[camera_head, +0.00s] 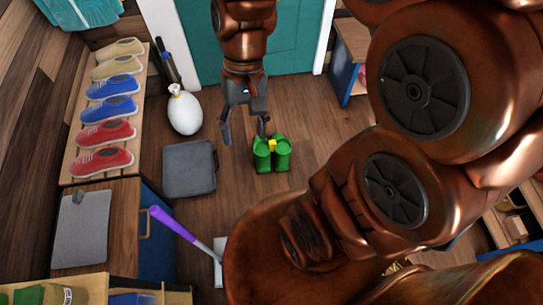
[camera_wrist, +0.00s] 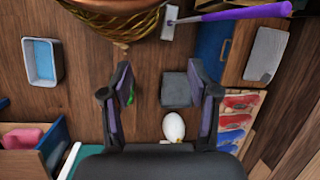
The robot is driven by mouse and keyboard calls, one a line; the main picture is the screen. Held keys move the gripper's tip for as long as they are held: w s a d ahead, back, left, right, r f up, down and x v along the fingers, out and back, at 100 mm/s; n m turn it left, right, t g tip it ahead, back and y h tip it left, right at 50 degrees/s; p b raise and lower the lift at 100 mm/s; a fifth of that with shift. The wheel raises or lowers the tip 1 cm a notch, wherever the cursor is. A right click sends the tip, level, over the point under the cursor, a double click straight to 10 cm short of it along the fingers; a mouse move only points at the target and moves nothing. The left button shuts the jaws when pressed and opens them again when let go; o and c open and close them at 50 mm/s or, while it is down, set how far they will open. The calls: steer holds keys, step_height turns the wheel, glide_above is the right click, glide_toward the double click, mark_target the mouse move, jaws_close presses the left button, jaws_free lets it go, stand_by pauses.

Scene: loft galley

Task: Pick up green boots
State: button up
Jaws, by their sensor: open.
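The green boots (camera_head: 272,158) stand as a pair on the wooden floor, with a yellow piece at their top between them. My gripper (camera_head: 245,130) is open and empty, pointing down. In the head view its right finger is close to the boots' top left, and the left finger is out over the floor to their left. I cannot tell whether the finger touches them. In the wrist view my gripper (camera_wrist: 161,80) has its fingers wide apart. Only a sliver of green (camera_wrist: 131,97) shows beside the left finger, which hides the rest.
A grey flat box (camera_head: 190,168) and a white sack (camera_head: 184,112) lie left of the boots. A shoe rack (camera_head: 72,165) lines the left wall. A purple-handled tool (camera_head: 172,223) is nearer. A teal door (camera_head: 297,45) stands behind. A blue-lined bin (camera_wrist: 42,62) sits on the floor.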

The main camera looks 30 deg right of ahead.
steer(key=w+d+f+m+y+b, duration=0.1)
steer(key=w+f+m+y+b, duration=0.3)
steer(key=w+f+b, duration=0.7)
steer(key=m+t+y+b, duration=0.6)
steer(key=m+b, duration=0.6)
steer(key=b, duration=0.3)
glide_above(272, 144)
steer(key=a, duration=0.4)
step_height(272, 144, down, 38)
steer(key=d+f+m+t+b, duration=0.1)
steer(key=d+f+b, duration=0.1)
steer(key=f, duration=0.4)
steer(key=s+d+f+m+t+b, duration=0.1)
steer(key=d+f+m+b, duration=0.1)
steer(key=d+f, duration=0.3)
steer(key=s+d+f+m+t+b, duration=0.1)
steer(key=d+f, duration=0.3)
steer(key=f, duration=0.4)
steer(key=shift+s+m+h+b, duration=0.25)
steer(key=shift+m+h+b, duration=0.05)
steer(key=shift+b, duration=0.25)
steer(key=shift+f, duration=0.2)
steer(key=shift+b+x, duration=0.35)
steer(key=shift+x, duration=0.65)
steer(key=shift+b+x, duration=1.2)
steer(key=shift+x, duration=1.6)
steer(key=shift+r, duration=0.2)
steer(key=shift+c, duration=0.2)
